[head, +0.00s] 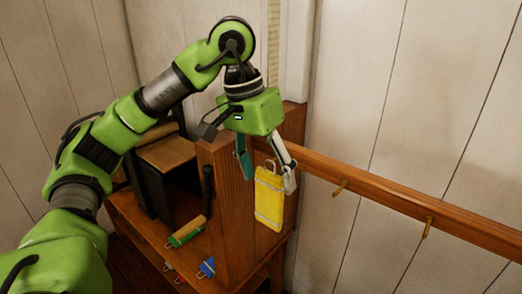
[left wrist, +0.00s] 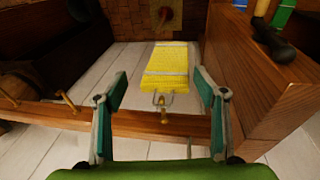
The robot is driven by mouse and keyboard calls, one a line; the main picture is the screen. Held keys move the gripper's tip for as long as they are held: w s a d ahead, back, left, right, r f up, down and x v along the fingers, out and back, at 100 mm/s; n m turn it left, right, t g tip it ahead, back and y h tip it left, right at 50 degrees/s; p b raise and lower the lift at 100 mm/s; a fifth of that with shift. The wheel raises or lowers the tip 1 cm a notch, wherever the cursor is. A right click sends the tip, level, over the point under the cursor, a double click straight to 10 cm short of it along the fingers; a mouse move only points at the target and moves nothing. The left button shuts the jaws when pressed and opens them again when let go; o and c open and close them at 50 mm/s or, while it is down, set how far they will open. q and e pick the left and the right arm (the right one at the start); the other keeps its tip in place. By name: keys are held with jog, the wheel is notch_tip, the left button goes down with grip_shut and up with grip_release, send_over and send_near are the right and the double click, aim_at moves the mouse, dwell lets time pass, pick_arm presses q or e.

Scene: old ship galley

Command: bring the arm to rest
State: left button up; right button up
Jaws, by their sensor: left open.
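My left gripper (head: 267,178) is open, pointing down, in front of the wall rail at the middle of the head view. A yellow cloth-like piece (head: 269,205) with pale bands hangs just below its fingers. In the left wrist view the yellow piece (left wrist: 168,66) has a metal loop at a brass hook (left wrist: 163,113) on the rail. The two fingers (left wrist: 160,90) stand wide apart on either side, with no contact visible. My right gripper is out of view.
A wooden rail (head: 390,205) with brass hooks (head: 340,187) runs right along the plank wall. A wooden cabinet (head: 222,190) stands close beside the gripper. A green-headed, wood-handled tool (head: 187,233) and a blue item (head: 206,267) are lower down. Space right of the gripper is free.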

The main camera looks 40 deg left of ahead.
pick_arm(q)
jog(key=v, duration=0.7)
jog(key=shift+r, duration=0.2)
